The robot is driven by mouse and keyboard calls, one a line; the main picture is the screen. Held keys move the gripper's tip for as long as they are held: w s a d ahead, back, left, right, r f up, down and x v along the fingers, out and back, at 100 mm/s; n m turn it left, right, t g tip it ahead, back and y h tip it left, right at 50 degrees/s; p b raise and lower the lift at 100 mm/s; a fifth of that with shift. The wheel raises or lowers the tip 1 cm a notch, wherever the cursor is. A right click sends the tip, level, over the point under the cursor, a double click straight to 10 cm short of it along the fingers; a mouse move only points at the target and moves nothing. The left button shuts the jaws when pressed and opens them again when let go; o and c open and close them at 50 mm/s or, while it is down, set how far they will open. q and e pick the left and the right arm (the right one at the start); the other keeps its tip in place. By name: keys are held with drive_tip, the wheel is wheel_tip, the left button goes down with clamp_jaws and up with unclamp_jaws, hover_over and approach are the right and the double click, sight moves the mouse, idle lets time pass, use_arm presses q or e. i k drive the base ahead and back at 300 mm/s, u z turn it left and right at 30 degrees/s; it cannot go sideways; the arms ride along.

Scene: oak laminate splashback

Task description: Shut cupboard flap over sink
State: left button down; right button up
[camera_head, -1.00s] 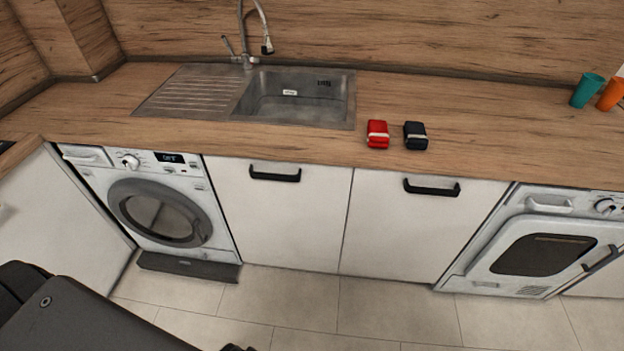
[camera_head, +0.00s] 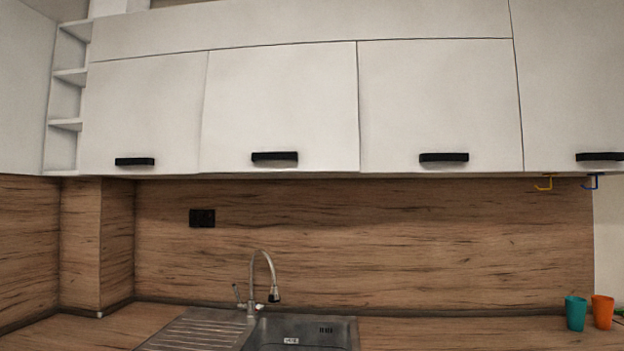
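The cupboard flap over the sink (camera_head: 280,105) is a white panel in the upper row, with a black bar handle (camera_head: 275,157) near its lower edge. It hangs almost flush with its neighbours. Its left edge and handle look slightly forward, but I cannot tell for sure whether a small gap is open. The sink (camera_head: 300,333) shows at the bottom of the picture, with a curved metal tap (camera_head: 262,280). Neither of my grippers is in view.
White flaps with black handles flank it on the left (camera_head: 140,115) and right (camera_head: 440,105). Open corner shelves (camera_head: 66,100) stand far left. A teal cup (camera_head: 575,312) and an orange cup (camera_head: 602,312) stand on the right counter.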

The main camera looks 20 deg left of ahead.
sight(294, 107)
drive_tip(key=z, duration=0.5)
drive_tip(key=i, duration=0.95)
drive_tip(key=u, duration=0.4)
